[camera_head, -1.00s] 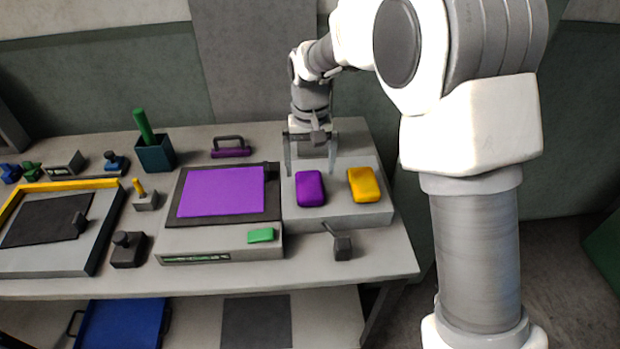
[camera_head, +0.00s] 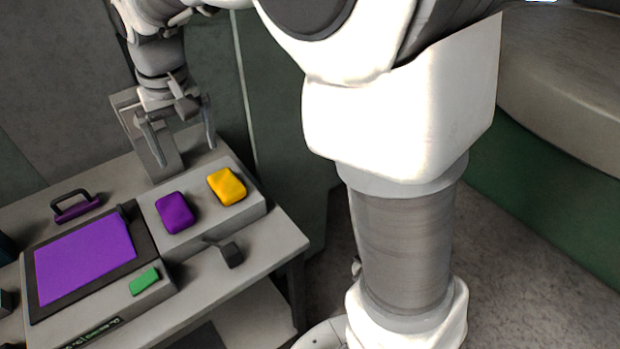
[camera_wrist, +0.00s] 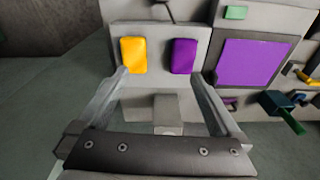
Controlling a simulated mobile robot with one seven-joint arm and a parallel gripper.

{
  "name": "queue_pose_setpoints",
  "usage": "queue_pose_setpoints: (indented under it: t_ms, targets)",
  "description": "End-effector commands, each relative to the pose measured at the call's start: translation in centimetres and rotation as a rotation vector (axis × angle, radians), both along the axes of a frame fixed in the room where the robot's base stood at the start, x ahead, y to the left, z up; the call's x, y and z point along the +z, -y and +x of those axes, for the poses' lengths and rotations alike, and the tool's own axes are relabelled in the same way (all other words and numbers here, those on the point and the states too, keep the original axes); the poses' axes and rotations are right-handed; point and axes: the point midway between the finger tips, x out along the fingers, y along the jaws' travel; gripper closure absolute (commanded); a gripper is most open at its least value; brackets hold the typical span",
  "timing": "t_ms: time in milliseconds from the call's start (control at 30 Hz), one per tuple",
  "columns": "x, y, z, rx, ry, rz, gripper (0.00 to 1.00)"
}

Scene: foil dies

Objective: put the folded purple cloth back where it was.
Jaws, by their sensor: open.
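A folded purple cloth (camera_head: 175,212) lies on top of a low grey block (camera_head: 235,213), left of a folded yellow cloth (camera_head: 227,186). In the wrist view the purple cloth (camera_wrist: 183,56) shows to the right of the yellow one (camera_wrist: 133,55). My gripper (camera_head: 186,155) is open, with nothing between its fingers. It hangs above the back of the block, apart from both cloths. In the wrist view its two fingers (camera_wrist: 160,72) spread to either side, with the cloths beyond their tips.
Left of the block is a machine with a flat purple sheet (camera_head: 85,258) and a small green pad (camera_head: 145,281). A dark handled piece (camera_head: 75,204) lies behind it.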

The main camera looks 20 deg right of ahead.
Motion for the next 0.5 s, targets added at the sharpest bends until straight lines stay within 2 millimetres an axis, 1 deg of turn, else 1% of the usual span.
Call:
queue_pose_setpoints:
  t_ms: [33, 200, 400, 500]
  targets:
    - [1.1, 1.5, -1.0, -0.015, 0.024, 0.007, 0.00]
    - [3.4, 5.4, -4.3, -0.052, 0.093, 0.022, 0.00]
    - [5.0, 9.2, -8.8, -0.089, 0.177, 0.031, 0.00]
    - [5.4, 10.9, -11.1, -0.110, 0.220, 0.032, 0.00]
